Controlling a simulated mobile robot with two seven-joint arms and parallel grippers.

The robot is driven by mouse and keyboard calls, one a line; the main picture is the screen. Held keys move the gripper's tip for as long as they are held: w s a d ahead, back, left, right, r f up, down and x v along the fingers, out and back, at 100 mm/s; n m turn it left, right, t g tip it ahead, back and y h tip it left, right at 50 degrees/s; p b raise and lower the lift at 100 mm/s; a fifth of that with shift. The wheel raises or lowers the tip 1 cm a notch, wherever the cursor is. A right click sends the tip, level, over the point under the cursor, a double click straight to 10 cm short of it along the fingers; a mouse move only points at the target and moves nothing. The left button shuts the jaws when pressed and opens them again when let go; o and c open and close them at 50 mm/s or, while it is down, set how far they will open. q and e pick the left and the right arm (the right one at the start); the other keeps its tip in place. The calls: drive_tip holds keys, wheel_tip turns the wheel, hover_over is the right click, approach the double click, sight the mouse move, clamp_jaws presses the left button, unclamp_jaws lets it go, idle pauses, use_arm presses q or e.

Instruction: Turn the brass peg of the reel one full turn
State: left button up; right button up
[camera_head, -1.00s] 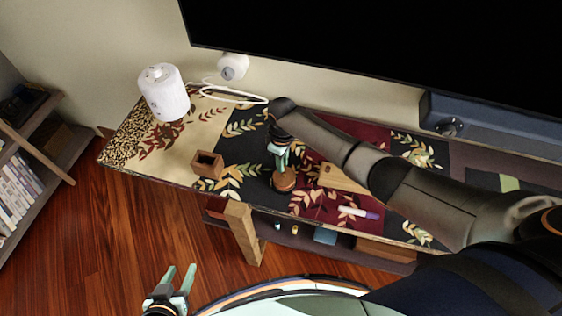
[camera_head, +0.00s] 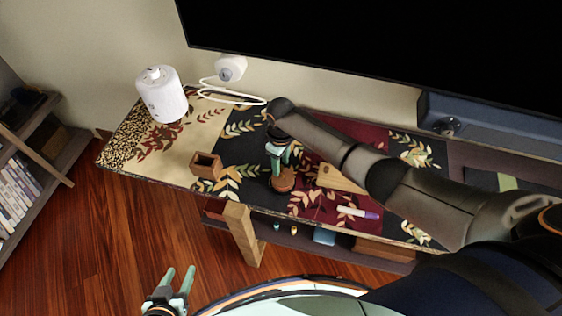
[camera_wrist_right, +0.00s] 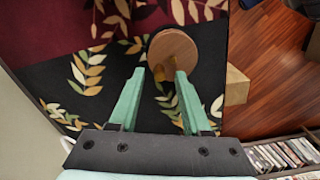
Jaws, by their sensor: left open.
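The reel (camera_head: 284,180) is a small round wooden piece standing on the patterned runner. It also shows in the right wrist view (camera_wrist_right: 178,48) as a brown disc. A small golden spot, which looks like the brass peg (camera_wrist_right: 159,72), is at the disc's edge nearest my gripper. My right gripper (camera_head: 278,165) is over the reel. In the right wrist view its green fingers (camera_wrist_right: 160,75) stand apart, with the golden spot between their tips and gaps on both sides. My left gripper (camera_head: 180,274) is open and empty, low in front of the table.
A small wooden open box (camera_head: 206,166) stands left of the reel. A wooden wedge (camera_head: 340,178) and a purple-capped marker (camera_head: 358,213) lie to the right. A white canister (camera_head: 162,94) is at the far left. A large dark screen (camera_head: 390,60) overhangs the back.

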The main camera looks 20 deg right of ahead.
sight(281, 166)
wheel_tip(281, 166, up, 12)
drive_tip(key=shift+r, duration=0.25)
idle(0.5)
idle(0.4)
